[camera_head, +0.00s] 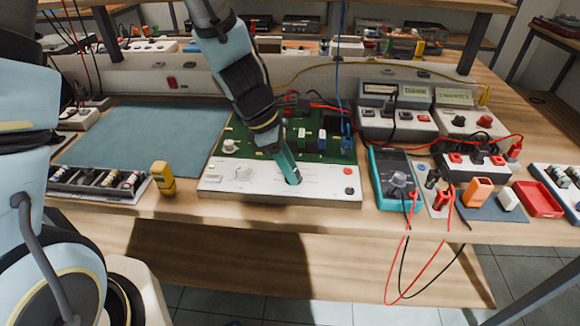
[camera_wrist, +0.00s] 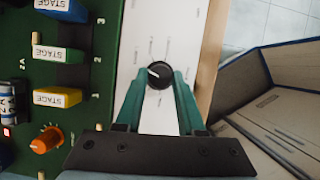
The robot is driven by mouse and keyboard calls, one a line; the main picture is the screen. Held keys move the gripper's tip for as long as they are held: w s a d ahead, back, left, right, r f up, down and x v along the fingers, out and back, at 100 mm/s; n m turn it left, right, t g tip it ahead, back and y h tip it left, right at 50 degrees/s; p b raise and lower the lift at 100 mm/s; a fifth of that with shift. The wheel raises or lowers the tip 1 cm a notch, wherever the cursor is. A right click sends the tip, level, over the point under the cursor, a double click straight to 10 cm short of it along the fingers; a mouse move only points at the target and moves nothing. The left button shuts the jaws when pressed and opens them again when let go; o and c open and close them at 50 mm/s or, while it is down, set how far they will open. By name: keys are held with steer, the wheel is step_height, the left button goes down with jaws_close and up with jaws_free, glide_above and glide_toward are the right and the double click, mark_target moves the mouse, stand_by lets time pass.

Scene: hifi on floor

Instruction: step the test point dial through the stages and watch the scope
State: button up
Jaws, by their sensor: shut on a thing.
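The black test point dial (camera_wrist: 159,75) with a white pointer line sits on a white panel (camera_wrist: 150,120) with small printed marks around it. The pointer aims toward the upper left in the wrist view. My gripper (camera_wrist: 158,78) has its two teal fingers closed on either side of the dial. In the head view, my gripper (camera_head: 292,178) reaches down to the white front panel (camera_head: 325,187), and its fingers hide the dial. Two grey instruments with small greenish displays (camera_head: 416,91) (camera_head: 456,98) stand at the back right; I cannot tell which is the scope.
A green circuit board (camera_head: 245,147) behind the panel carries coloured stage blocks (camera_wrist: 58,54) and an orange knob (camera_wrist: 46,140). A teal multimeter (camera_head: 396,178) with red and black leads lies right of the panel. A yellow object (camera_head: 162,178) stands left. The blue-green mat (camera_head: 140,135) is clear.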

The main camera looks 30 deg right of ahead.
jaws_close()
steer(key=shift+r, duration=0.1)
steer(key=m+g+y+p, duration=0.1)
steer(key=m+p, duration=0.2)
steer(key=shift+w+r, duration=0.1)
steer(key=shift+w+d+m+g+y+p, duration=0.1)
steer(key=shift+m+g+y+p, duration=0.2)
steer(key=shift+m+p, duration=0.6)
steer(key=shift+d+m+g+y+p, duration=0.1)
steer(key=shift+m+y+p, duration=0.3)
steer(key=shift+m, duration=1)
steer(key=shift+f, duration=0.2)
steer(key=o, duration=0.7)
jaws_free()
steer(key=shift+r, duration=0.1)
